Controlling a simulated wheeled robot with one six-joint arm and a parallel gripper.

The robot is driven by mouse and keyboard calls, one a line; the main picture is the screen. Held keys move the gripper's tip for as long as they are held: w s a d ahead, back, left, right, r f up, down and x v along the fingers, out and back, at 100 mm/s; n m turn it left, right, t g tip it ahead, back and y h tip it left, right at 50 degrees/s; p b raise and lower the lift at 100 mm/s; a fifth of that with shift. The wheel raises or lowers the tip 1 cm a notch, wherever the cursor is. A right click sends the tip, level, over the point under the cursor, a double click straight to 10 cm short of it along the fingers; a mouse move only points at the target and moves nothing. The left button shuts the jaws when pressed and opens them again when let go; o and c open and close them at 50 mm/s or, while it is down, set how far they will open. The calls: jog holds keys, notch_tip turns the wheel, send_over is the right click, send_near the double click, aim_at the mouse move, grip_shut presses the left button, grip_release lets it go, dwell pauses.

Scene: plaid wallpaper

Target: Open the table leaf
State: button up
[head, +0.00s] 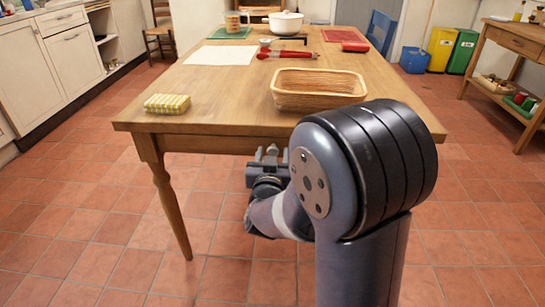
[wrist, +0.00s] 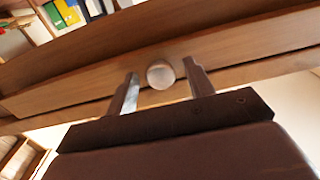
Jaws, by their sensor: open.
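The wooden table (head: 215,90) stands in front of me, its near edge facing me. In the wrist view its underside and edge (wrist: 80,72) cross the frame at a slant, with a round pale knob (wrist: 160,74) on the wooden front. My gripper (head: 268,155) is low at the table's near edge in the head view. In the wrist view my gripper (wrist: 162,88) is open, with one finger on each side of the knob; I cannot tell whether either finger touches it. The knob is not visible in the head view.
On the tabletop are a wicker basket (head: 318,92) near the front edge, a yellow checked sponge-like block (head: 167,104), a white sheet (head: 221,55), red-handled utensils (head: 287,54) and a white pot (head: 286,23). A side table (head: 512,40) stands right. Tiled floor is clear at left.

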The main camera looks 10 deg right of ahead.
grip_shut()
dwell(0.5)
